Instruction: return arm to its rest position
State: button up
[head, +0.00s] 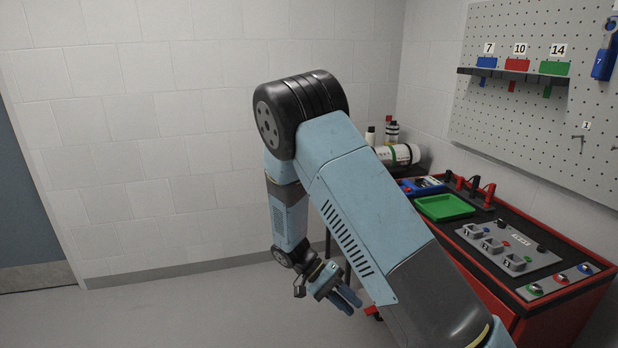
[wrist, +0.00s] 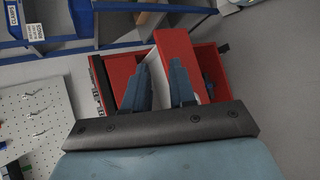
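My gripper (head: 350,301) hangs low at the end of my blue arm, left of the red workbench and above the grey floor. The arm is bent, with its black elbow high and its forearm pointing down. In the wrist view my gripper (wrist: 158,80) shows two blue fingers with a clear gap between them. I see nothing held between them. Red cabinet parts (wrist: 177,52) lie beyond the fingertips, and I cannot tell the distance to them.
The red workbench (head: 560,318) stands at the right, bearing a green tray (head: 444,207) and a control panel (head: 508,246). A pegboard (head: 530,105) hangs above. My arm hides part of the bench. The floor at the left (head: 180,318) is clear, beside a blue-grey door (head: 28,200).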

jog(key=s+d+r+n+t+y, duration=0.15)
jog(key=d+r+y, duration=0.25)
jog(key=r, duration=0.7)
jog(key=s+d+r+m+t+y, duration=0.1)
jog(key=s+d+r+t+y, duration=0.2)
jog(key=r, duration=0.8)
jog(key=s+d+r+n+t+y, duration=0.1)
jog(key=s+d+r+t, duration=0.2)
jog(key=s+r, duration=0.3)
jog(key=s+d+r+n+t+y, duration=0.1)
jog(key=s+d+r+t+y, duration=0.1)
jog(key=s+r, duration=0.4)
notch_tip(320, 180, up, 2)
jog(key=shift+d+r+t, duration=0.1)
jog(key=shift+d+t, duration=0.6)
jog(key=shift+t, duration=0.45)
